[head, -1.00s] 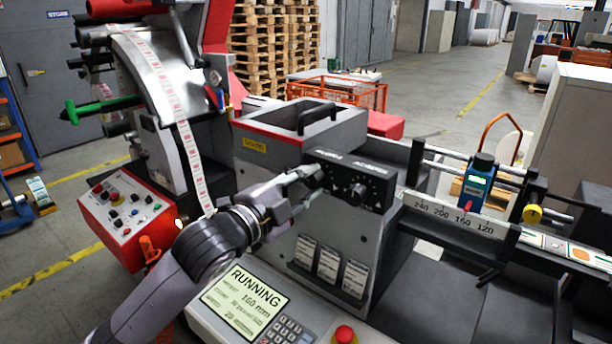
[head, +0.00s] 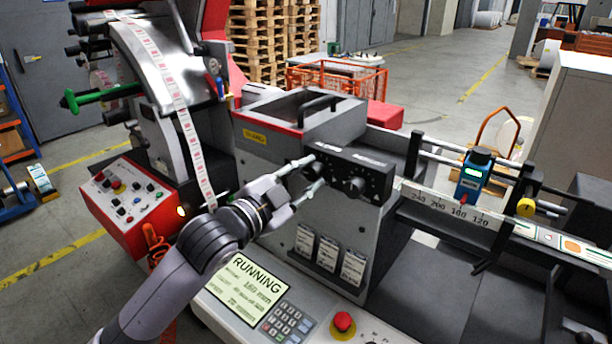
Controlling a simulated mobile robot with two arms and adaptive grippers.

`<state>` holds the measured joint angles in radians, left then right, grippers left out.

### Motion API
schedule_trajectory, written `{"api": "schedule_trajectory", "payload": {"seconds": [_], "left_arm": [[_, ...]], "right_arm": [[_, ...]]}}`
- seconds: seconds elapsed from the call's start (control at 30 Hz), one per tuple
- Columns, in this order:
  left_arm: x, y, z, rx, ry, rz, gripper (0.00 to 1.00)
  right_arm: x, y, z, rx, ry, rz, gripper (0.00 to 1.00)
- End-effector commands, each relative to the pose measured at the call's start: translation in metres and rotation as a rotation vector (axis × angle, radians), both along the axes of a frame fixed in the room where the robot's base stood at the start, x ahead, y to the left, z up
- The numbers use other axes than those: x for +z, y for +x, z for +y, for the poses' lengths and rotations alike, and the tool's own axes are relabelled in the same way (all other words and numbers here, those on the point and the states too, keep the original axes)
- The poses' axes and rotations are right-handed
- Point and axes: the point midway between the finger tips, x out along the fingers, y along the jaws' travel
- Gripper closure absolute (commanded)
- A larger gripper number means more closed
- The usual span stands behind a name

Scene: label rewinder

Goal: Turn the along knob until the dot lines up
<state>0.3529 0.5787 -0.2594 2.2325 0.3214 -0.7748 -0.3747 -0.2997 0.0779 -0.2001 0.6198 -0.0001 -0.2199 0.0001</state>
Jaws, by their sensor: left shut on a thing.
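A black control box (head: 376,184) on the machine's front carries two dark knobs. Its white labels are too blurred to read. My left gripper (head: 312,172) reaches in from the left, its two grey fingers shut around the left knob (head: 307,169), which they mostly cover. The right knob (head: 355,185) is free, with small pale marks around it. I cannot make out a dot on the held knob. A blue sensor (head: 473,178) with a lit display sits over a numbered scale (head: 440,207) at the right. My right gripper is not in view.
Below the box are white cards (head: 328,254), a panel reading RUNNING (head: 245,286), a keypad (head: 285,322) and a red stop button (head: 343,322). A red button box (head: 127,208) and a label strip (head: 187,125) stand at the left.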

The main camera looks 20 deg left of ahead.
Motion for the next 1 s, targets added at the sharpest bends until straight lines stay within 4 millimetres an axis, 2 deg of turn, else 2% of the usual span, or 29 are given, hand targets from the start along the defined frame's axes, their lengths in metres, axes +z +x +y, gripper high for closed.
{"api": "schedule_trajectory", "payload": {"seconds": [0.17, 0.2, 0.47, 0.8, 1.0], "left_arm": [[-0.002, 0.000, 0.000, 0.001, 0.001, 0.003, 1.00], [-0.002, 0.000, 0.000, 0.001, 0.001, 0.003, 0.70], [-0.001, 0.000, 0.000, 0.000, 0.002, 0.002, 0.53], [-0.001, -0.003, 0.001, 0.000, 0.002, 0.001, 0.52], [-0.002, -0.029, 0.010, -0.001, 0.005, 0.003, 0.52]], "right_arm": [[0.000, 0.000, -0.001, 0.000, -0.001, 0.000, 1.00], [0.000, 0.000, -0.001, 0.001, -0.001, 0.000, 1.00], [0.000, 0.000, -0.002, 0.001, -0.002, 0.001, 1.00], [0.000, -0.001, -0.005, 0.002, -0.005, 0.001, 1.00], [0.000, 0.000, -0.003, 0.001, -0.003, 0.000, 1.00]]}}
